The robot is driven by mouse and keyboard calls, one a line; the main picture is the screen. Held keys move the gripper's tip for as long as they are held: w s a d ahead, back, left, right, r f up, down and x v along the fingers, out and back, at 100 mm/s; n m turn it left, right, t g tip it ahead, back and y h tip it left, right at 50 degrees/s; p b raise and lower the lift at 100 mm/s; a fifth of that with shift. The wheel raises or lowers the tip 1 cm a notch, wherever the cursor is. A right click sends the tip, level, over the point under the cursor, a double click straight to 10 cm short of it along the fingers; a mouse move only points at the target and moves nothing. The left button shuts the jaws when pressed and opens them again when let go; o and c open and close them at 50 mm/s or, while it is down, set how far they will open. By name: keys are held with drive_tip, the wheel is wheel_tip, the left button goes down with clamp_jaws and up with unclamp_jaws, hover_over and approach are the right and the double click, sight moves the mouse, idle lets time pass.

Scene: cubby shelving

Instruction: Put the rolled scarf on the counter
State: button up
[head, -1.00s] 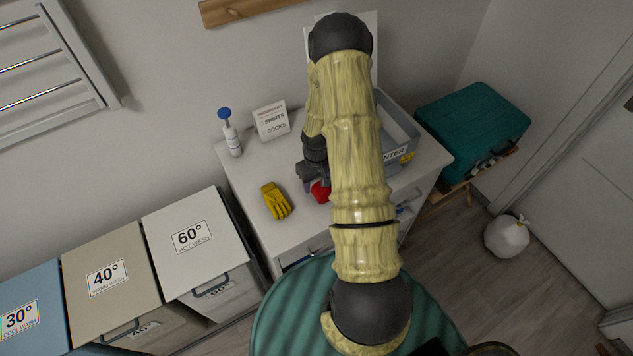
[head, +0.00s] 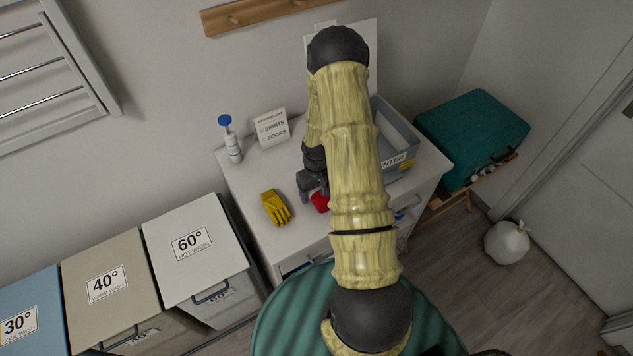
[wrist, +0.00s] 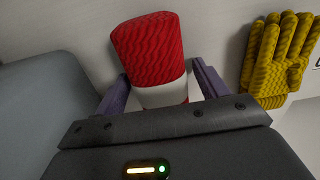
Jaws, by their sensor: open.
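The rolled scarf is red with a white band (wrist: 162,94). In the head view the red scarf (head: 320,202) is on the white counter (head: 258,178), right of the yellow glove and partly hidden by my arm. In the wrist view the scarf (wrist: 148,50) extends away from between the purple fingers. My gripper (head: 314,193) is open, with one finger on each side of the scarf; it also shows in the wrist view (wrist: 160,86). A small gap shows at the right finger; contact at the left is unclear.
A yellow glove (head: 275,208) lies left of the scarf. A grey bin (head: 398,135) stands at the counter's right. A blue-capped bottle (head: 230,140) and a small sign (head: 271,128) stand at the back. Laundry hampers (head: 195,245) stand left of the counter.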

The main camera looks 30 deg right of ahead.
drive_tip(key=shift+w+r+b, duration=0.1)
drive_tip(key=shift+r+b, duration=0.25)
drive_tip(key=shift+r, duration=0.35)
drive_tip(key=r+b, duration=0.1)
drive_tip(key=r, duration=0.3)
drive_tip(key=r+b, duration=0.1)
drive_tip(key=r, duration=0.4)
drive_tip(key=shift+s+d+r, duration=0.1)
drive_tip(key=shift+s+r, duration=0.1)
drive_tip(key=shift+r, duration=0.65)
drive_tip(key=s+a+r+t, duration=0.2)
drive_tip(key=s+a+r, duration=1)
drive_tip(key=a+r, duration=0.1)
drive_tip(key=shift+s+a+t, duration=0.15)
drive_tip(key=shift+a+t, duration=0.15)
drive_tip(key=shift+a, duration=0.1)
